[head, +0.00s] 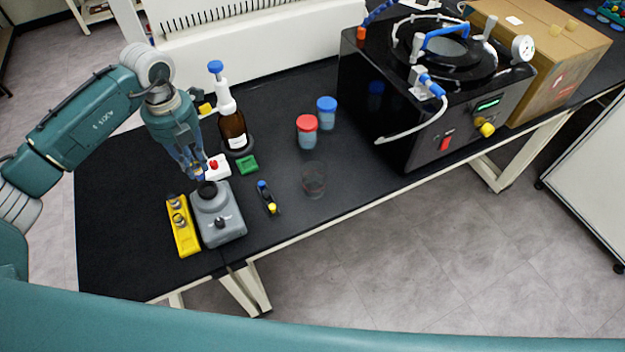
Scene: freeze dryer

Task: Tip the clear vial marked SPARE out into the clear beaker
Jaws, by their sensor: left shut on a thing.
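The clear beaker (314,180) stands upright on the black bench, right of the small items and near the front edge. My left gripper (198,176) points down just above the back of a grey mixer (219,220) with a black cup on top. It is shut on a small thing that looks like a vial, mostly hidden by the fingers. I cannot read any SPARE mark. A yellow rack (183,238) with a few small capped vials lies left of the mixer. The beaker is well to the right of the gripper. My right gripper is not in view.
A brown dispenser bottle (232,130) stands behind the mixer. A red-capped jar (307,133) and a blue-capped jar (327,112) stand behind the beaker. A green block (247,164) and a small blue-and-yellow item (267,197) lie between. The black freeze dryer (425,110) is at right.

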